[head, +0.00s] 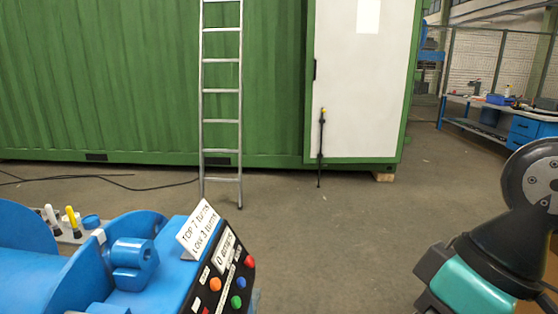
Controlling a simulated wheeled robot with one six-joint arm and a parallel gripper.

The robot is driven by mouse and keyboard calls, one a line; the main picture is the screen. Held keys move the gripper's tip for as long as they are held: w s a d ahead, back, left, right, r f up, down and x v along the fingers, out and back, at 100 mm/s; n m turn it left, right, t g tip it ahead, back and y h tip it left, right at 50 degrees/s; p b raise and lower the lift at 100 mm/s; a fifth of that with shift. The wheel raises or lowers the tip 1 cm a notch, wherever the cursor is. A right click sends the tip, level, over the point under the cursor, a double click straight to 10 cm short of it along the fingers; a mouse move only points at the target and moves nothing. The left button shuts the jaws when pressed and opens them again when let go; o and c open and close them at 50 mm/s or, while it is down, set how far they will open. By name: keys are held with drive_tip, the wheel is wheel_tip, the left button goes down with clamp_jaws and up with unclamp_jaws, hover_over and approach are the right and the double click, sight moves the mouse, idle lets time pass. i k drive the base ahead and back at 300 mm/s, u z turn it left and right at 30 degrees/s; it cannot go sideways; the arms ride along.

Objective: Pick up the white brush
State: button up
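A slim upright item with a white upper part (50,215), which looks like the white brush, stands at the far left in the head view. It is behind the blue machine and its lower end is hard to make out. A similar item with a yellow top (71,216) stands just right of it. Both are at a small grey surface or holder (70,236), partly hidden by the blue machine. My arm shows at the lower right, far from the brush. The fingers of my gripper are not in view.
The blue machine (135,262) with a button panel (228,278) and white signs fills the lower left. A ladder (221,92) leans on the green container (110,80). A black cable (120,183) lies on the floor. The middle floor (340,235) is clear. A blue workbench (490,120) stands far right.

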sight(57, 231)
drive_tip(key=u, duration=1.55)
drive_tip(key=k, duration=0.5)
drive_tip(key=z, duration=1.45)
drive_tip(key=i, duration=4.3)
